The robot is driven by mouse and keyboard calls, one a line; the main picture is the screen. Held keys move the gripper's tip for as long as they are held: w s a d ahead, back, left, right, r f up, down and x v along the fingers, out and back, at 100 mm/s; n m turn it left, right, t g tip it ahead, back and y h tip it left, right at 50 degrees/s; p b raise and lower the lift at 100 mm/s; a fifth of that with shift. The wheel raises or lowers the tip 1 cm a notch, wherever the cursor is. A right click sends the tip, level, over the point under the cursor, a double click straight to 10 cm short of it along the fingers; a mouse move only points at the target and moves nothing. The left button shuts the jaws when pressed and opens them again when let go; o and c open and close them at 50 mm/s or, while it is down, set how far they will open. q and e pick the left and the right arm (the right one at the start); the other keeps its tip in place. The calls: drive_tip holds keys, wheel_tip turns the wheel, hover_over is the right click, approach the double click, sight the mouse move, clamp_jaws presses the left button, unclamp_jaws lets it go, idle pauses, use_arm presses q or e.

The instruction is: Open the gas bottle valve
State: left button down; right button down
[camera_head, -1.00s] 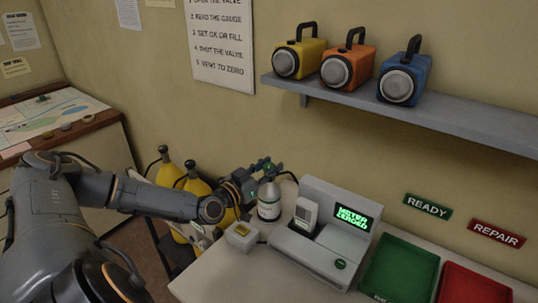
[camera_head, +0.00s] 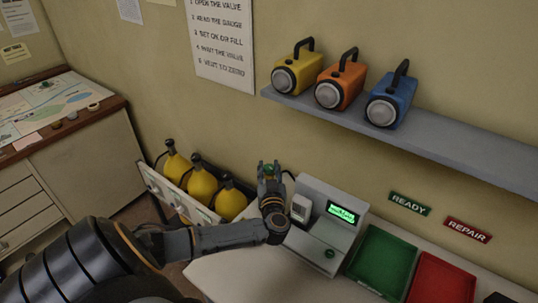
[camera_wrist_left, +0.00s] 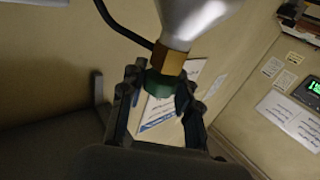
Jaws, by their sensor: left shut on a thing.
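My left gripper (camera_head: 268,172) stands over the bench, left of the grey console. In the left wrist view the green valve knob (camera_wrist_left: 160,84) sits between the fingers of the left gripper (camera_wrist_left: 162,90). A brass neck (camera_wrist_left: 168,60) joins it to the pale gas bottle (camera_wrist_left: 197,20), with a black hose (camera_wrist_left: 124,28) beside it. In the head view my gripper and wrist hide most of the bottle. My right gripper is out of view.
The console (camera_head: 318,242) with a lit green display (camera_head: 342,212) stands just right of my gripper. A green tray (camera_head: 380,262) and a red tray (camera_head: 440,282) lie further right. Several yellow cylinders (camera_head: 202,184) stand in a rack at left. Three lamps sit on the wall shelf (camera_head: 440,134).

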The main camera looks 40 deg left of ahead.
use_arm(q)
drive_tip(key=shift+n+g+y, duration=1.6)
drive_tip(key=shift+n+g, duration=0.2)
drive_tip(key=shift+g, duration=0.5)
drive_tip(key=shift+r, duration=0.1)
drive_tip(key=c, duration=0.9)
unclamp_jaws()
drive_tip(key=shift+c, duration=0.2)
drive_tip(key=shift+s+d, duration=0.1)
drive_tip(key=shift+d, duration=0.25)
drive_tip(key=v, duration=1.1)
